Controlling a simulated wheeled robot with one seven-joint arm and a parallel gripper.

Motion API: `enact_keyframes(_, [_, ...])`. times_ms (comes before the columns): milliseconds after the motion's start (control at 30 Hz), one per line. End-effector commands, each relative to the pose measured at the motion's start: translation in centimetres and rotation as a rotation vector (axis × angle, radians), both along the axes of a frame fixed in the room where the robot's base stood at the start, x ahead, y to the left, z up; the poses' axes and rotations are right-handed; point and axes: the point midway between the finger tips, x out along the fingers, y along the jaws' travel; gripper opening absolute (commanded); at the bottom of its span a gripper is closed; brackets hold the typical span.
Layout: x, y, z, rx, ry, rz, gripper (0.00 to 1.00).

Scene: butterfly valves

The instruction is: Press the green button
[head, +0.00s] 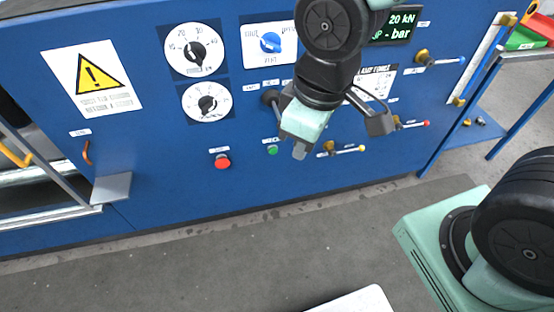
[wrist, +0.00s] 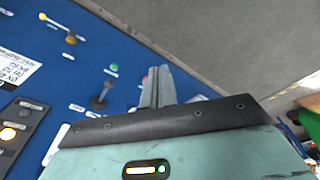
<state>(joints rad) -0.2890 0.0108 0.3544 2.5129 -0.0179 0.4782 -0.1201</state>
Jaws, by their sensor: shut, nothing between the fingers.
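The green button (head: 272,149) is small and sits low on the blue panel in the head view, to the right of the red button (head: 222,161). It also shows in the wrist view (wrist: 114,67), to the left of the fingers. My gripper (head: 300,150) is shut and empty, just right of the green button in the head view. In the wrist view my gripper's fingers (wrist: 157,85) are together and partly cover a red spot behind them. I cannot tell how far the fingertips are from the panel.
The blue panel (head: 150,165) carries two black dials, a blue knob (head: 271,42) and a warning sign (head: 93,78). A dark lever (wrist: 101,98) stands close to the green button. Yellow-fitted valve handles (head: 340,149) lie to the right. Grey floor (head: 200,255) in front is clear.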

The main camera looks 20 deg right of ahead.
Motion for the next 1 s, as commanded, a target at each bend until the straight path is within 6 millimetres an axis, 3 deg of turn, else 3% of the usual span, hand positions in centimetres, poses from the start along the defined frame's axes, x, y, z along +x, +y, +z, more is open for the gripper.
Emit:
enact_keyframes(33, [1.7,-0.4,-3.2,0.003,-0.021,0.019,0.0])
enact_keyframes(500, [15.3,-4.5,-19.0,0.042,-0.294,0.309,0.0])
enact_keyframes(800, [20.9,-7.9,-28.2,0.067,-0.454,0.478,0.0])
enact_keyframes(1000, [22.5,-9.3,-31.2,0.078,-0.52,0.545,0.0])
